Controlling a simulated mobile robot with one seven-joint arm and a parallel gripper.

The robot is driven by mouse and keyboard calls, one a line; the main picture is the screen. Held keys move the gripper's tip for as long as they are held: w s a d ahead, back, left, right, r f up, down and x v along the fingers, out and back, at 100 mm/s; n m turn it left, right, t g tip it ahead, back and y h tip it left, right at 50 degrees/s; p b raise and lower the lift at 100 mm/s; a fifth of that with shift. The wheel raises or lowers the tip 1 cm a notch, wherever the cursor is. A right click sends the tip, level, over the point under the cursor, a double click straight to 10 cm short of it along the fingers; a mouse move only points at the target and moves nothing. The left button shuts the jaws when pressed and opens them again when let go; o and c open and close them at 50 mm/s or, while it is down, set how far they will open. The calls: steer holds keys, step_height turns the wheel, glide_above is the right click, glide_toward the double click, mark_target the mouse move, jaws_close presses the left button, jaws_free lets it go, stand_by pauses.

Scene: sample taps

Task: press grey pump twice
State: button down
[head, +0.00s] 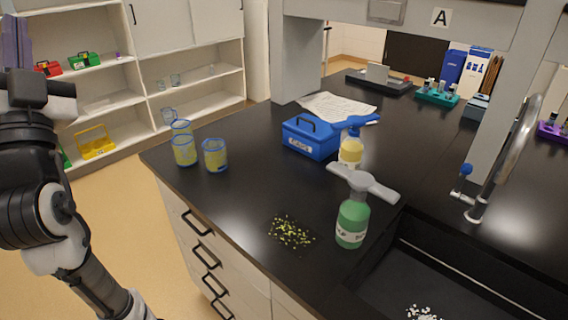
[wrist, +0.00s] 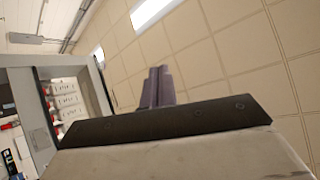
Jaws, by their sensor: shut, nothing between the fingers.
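The grey pump (head: 362,183) is a wide light-grey head on a green bottle (head: 351,222), which stands upright on the black bench near the sink. A blue pump (head: 355,122) tops a second bottle (head: 350,152) with yellow contents, just behind it. My gripper shows at the far left edge of the head view (head: 14,45), raised and well away from both bottles. In the wrist view its fingers (wrist: 158,86) are together with nothing between them, pointing toward the ceiling. Neither bottle shows in the wrist view.
Several beakers (head: 214,155) stand at the bench's left corner. A blue box (head: 311,137) sits behind the bottles. Yellow-green crumbs (head: 290,232) lie left of the green bottle. The sink (head: 450,285) and tap (head: 511,150) are at right. The bench's front-left is mostly clear.

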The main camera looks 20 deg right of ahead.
steer(key=w+d+f+m+g+h+p, duration=0.1)
steer(key=w+d+f+m+g+h, duration=0.1)
steer(key=d+m+g+h, duration=1)
steer(key=w+d+f+m+g+h+p, duration=0.1)
steer(key=w+d+f+m+g+h, duration=0.15)
steer(key=d+m, duration=0.95)
steer(key=m+g+y+p, duration=0.2)
steer(key=m+g+y, duration=0.5)
steer(key=m+g, duration=0.5)
glide_above(357, 180)
step_height(357, 180, down, 12)
steer(key=n, duration=0.1)
steer(key=shift+g+b, duration=0.25)
steer(key=shift+b, duration=0.05)
step_height(357, 180, down, 9)
steer(key=b, duration=0.6)
steer(key=shift+r+b, duration=0.2)
steer(key=shift+b, duration=0.1)
steer(key=shift+f, duration=0.15)
